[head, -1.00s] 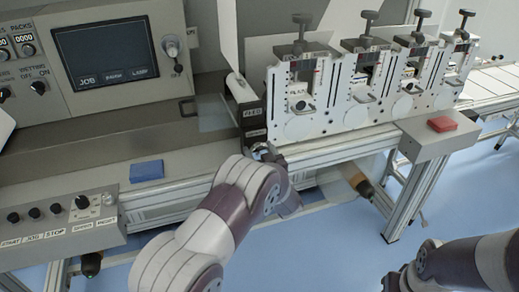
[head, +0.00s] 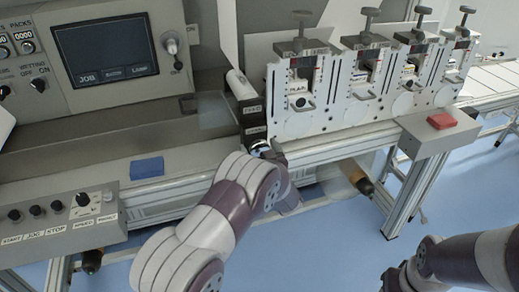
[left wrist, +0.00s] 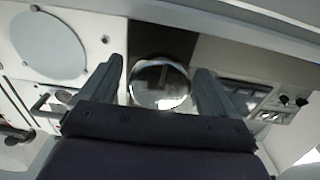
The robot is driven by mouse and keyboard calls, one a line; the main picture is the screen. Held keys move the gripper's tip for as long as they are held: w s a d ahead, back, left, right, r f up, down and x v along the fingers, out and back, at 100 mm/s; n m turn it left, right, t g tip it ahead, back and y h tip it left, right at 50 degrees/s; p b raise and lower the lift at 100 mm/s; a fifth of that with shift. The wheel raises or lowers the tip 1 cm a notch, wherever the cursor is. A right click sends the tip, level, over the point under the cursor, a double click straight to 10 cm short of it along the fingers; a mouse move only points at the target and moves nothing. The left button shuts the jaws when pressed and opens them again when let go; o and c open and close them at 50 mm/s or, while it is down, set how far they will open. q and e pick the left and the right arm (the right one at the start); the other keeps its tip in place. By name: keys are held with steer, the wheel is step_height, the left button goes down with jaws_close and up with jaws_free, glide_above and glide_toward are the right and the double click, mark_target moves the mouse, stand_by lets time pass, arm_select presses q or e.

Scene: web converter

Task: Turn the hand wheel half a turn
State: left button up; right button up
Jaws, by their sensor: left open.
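The hand wheel (left wrist: 161,84), a round disc with a shiny metal rim, shows between my fingers in the left wrist view. In the head view a small shiny part of it (head: 257,146) shows below the dark labelled block, mostly hidden by my left gripper. My left gripper (head: 268,151) is open at the wheel, and its two fingers (left wrist: 160,88) stand on either side of the rim in the left wrist view. I cannot tell whether they touch it. My right arm shows at the lower right of the head view, but its gripper cannot be made out.
White stations (head: 303,92) with black top knobs stand right of the wheel. A red block (head: 441,121) lies on a grey box at the right. A blue block (head: 147,168) lies on the ledge at the left, near a control box (head: 62,222). Blue floor is free in front.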

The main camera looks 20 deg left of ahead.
arm_select(q)
steer(key=v, duration=1.2)
steer(key=shift+s+d+b, duration=0.2)
steer(key=shift+s+b, duration=0.1)
steer(key=shift+b, duration=0.1)
steer(key=shift+f, duration=0.1)
